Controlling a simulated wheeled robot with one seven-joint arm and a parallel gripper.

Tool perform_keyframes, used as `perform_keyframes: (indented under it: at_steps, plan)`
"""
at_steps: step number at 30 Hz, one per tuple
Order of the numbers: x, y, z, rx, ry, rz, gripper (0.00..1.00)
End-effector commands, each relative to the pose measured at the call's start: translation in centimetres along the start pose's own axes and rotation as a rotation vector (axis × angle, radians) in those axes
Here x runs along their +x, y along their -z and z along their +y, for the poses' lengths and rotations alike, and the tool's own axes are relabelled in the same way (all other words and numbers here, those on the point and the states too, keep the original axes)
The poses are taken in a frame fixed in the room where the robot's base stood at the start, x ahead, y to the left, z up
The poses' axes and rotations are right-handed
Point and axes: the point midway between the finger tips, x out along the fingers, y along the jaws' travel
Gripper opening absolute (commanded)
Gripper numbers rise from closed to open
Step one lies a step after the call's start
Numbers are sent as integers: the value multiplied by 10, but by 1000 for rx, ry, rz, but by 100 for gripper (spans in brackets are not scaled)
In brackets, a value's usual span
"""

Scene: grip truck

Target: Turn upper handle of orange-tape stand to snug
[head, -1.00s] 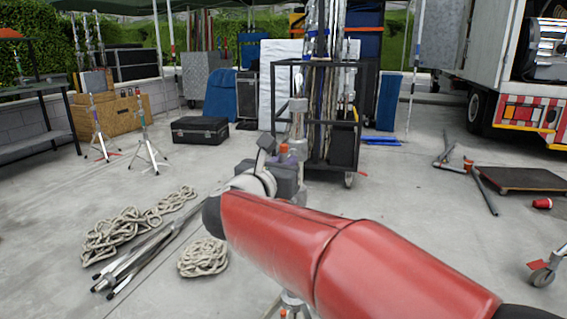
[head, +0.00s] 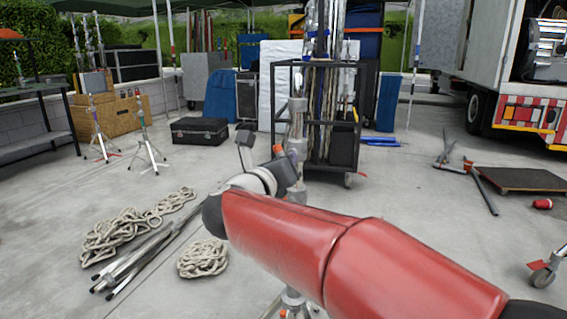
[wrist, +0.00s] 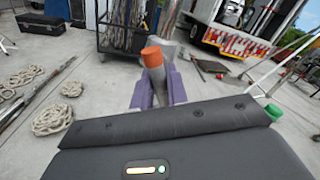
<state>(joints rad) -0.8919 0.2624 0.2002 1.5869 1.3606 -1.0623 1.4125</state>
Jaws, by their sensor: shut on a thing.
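The stand (head: 297,118) is a silver upright pole just beyond my arm in the head view. Its lower part shows beneath my red arm, and much of its middle is hidden. In the wrist view its metal column (wrist: 170,18) rises behind the handle. The handle has an orange end (wrist: 152,57), which also shows in the head view (head: 278,150). My gripper (wrist: 158,88) has purple fingers on both sides of the handle, shut on it just below the orange end. The head view shows my gripper (head: 289,170) tilted beside the pole. The clamp's tightness cannot be seen.
A black wheeled cart (head: 365,105) with poles stands close behind the stand. Coiled ropes (head: 203,258) and folded metal legs (head: 150,258) lie on the floor at left. A truck (head: 520,100) and a flat dolly (head: 522,180) are at right. Open concrete lies between.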

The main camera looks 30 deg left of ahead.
Motion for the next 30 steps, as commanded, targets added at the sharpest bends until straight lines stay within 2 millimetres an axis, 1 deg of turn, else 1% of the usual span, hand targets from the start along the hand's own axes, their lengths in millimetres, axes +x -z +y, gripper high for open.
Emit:
perform_keyframes:
  at_steps: [21,30]
  plan:
    - [0,-2,-1,-680,-1,-1,0]
    - [0,-1,-1,-917,0,-1,0]
